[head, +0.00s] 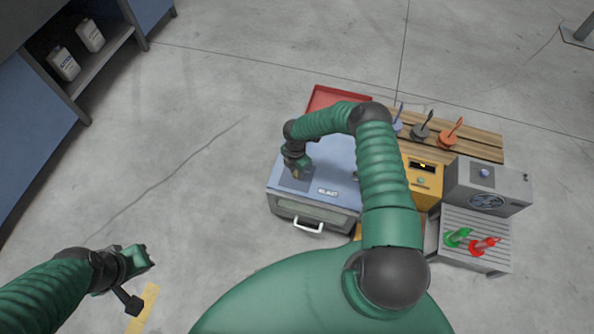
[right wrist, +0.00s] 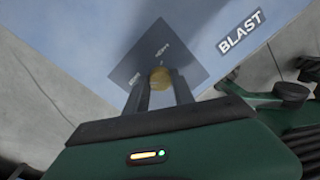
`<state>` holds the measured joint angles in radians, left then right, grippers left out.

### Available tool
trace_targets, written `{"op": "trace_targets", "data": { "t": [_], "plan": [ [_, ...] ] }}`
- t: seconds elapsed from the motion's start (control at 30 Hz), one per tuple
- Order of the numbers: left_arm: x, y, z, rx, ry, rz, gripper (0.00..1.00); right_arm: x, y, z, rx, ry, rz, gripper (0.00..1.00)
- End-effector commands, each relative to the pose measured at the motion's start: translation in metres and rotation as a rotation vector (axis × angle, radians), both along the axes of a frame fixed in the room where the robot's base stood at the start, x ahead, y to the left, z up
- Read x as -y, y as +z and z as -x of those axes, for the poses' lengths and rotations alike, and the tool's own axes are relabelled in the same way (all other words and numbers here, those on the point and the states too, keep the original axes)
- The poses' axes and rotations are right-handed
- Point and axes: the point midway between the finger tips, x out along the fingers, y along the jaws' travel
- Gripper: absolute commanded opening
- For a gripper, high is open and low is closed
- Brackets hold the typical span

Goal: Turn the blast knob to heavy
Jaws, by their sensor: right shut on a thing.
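The blast knob (right wrist: 160,77) is a small yellowish round piece on a dark square plate (right wrist: 158,50) on top of the blue-grey blast box (head: 335,165). My right gripper (head: 297,173) reaches down onto the plate. In the right wrist view its two fingers (right wrist: 160,92) are shut on the knob, one at each side. Small lettering shows on the plate beyond the knob, at an angle; one word looks like "heavy". The knob's pointer is hard to make out. My left gripper (head: 143,258) hangs over the floor at lower left, away from the box; its jaws are unclear.
A "BLAST" label (right wrist: 240,32) lies beside the plate. The box has a white front handle (head: 308,225). To its right stand a yellow unit (head: 422,180), a grey machine (head: 487,185) and a slatted stand with green and red tools (head: 475,240). Floor at left is clear.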

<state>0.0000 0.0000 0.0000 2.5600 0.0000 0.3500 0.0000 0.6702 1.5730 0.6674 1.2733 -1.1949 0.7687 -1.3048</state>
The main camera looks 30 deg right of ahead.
Motion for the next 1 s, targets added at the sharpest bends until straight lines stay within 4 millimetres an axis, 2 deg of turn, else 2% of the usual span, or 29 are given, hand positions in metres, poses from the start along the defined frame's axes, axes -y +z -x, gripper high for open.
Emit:
{"op": "trace_targets", "data": {
  "t": [0.27, 1.0],
  "plan": [
    [0.0, -0.0021, 0.0, 0.0, 0.0, 0.0, 0.0, 0.0041, 0.0002, -0.0016, 0.004, -0.162, 0.009, 0.0],
    [0.0, -0.005, 0.0, 0.0, 0.0, 0.0, 0.0, 0.0055, 0.001, -0.0007, 0.007, -0.861, 0.006, 0.0]
  ]
}}
